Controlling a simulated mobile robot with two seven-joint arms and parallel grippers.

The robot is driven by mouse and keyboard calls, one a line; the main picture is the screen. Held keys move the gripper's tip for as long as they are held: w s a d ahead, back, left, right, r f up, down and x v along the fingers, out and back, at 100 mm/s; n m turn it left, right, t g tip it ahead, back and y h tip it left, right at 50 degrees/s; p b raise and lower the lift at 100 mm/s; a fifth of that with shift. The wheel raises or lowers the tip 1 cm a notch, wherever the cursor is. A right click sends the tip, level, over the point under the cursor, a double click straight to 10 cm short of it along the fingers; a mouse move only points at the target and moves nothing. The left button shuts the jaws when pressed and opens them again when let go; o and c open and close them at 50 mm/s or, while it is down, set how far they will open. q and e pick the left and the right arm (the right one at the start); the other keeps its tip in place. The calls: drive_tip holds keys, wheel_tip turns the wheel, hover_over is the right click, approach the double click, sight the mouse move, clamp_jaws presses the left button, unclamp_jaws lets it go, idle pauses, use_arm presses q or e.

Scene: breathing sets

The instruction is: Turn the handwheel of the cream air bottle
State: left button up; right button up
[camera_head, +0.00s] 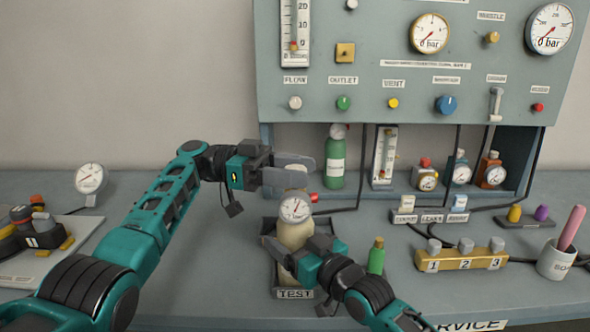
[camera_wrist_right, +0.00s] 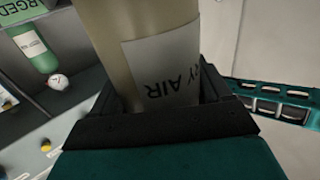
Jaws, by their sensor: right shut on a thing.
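The cream air bottle (camera_head: 293,236) stands in the tray marked TEST (camera_head: 295,294), with a round gauge (camera_head: 295,209) and a red fitting at its top. My right gripper (camera_head: 291,252) is shut on its body. In the right wrist view the bottle (camera_wrist_right: 105,40) fills the jaws, its label ending in "AIR" upside down. My left gripper (camera_head: 297,169) is at the bottle's top, above the gauge. Its fingers look apart, on either side of a pale part that seems to be the handwheel, mostly hidden; I cannot tell if they touch it.
A green bottle (camera_head: 335,163) stands in the panel's recess behind. A small green bottle (camera_head: 376,256) is just right of my right gripper. A numbered brass block (camera_head: 461,259) and a cup (camera_head: 556,262) are at the right. The bench left of the tray is mostly clear.

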use_arm(q)
drive_tip(key=o, duration=0.3)
drive_tip(key=shift+v, duration=3.75)
